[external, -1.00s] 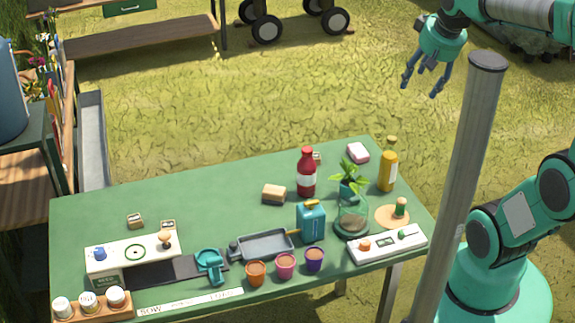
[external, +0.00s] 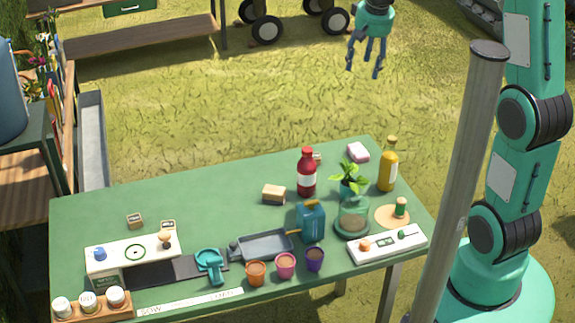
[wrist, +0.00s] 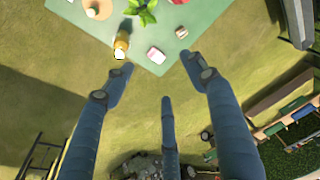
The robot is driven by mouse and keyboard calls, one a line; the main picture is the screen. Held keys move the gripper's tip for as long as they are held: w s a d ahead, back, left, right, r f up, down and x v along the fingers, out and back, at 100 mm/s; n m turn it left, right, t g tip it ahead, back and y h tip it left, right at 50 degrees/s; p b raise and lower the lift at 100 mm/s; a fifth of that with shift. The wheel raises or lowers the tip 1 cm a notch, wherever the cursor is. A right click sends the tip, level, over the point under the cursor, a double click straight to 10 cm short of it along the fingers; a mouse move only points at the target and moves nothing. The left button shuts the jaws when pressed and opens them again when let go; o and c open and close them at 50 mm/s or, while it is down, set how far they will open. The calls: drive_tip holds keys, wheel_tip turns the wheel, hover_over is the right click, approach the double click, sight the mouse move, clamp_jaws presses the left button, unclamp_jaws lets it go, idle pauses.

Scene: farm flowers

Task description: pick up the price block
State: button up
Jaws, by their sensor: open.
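Small wooden blocks with light printed faces could be the price block: two stand at the table's left, one (external: 135,220) and another (external: 168,226), and one (external: 317,158) is partly hidden behind the red bottle. I cannot read their faces. A plain larger tan block (external: 274,195) lies mid-table. A white and pink block (external: 358,152) lies near the back edge; it also shows in the wrist view (wrist: 155,55), near a small block (wrist: 181,32). My gripper (external: 365,72) is open and empty, high beyond the table's back edge; its spread fingers (wrist: 157,75) show in the wrist view.
On the green table (external: 220,205) stand a red bottle (external: 307,175), a yellow bottle (external: 388,168), a potted plant (external: 350,180), a blue can (external: 311,222) and several cups along the front. A grey post (external: 465,180) stands before my arm. The table's back left is clear.

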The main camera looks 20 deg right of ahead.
drive_tip(key=w+a+f+g+p, duration=0.1)
drive_tip(key=w+a+f, duration=0.2)
drive_tip(key=w+f, duration=0.95)
drive_tip(key=m+g+p, duration=0.1)
drive_tip(key=g, duration=0.1)
hover_over(314, 155)
wheel_tip(314, 155, down, 18)
drive_tip(key=shift+s, duration=0.1)
drive_tip(key=shift+f, duration=4.25)
drive_tip(key=shift+b, duration=0.3)
drive_tip(key=shift+f, duration=2.6)
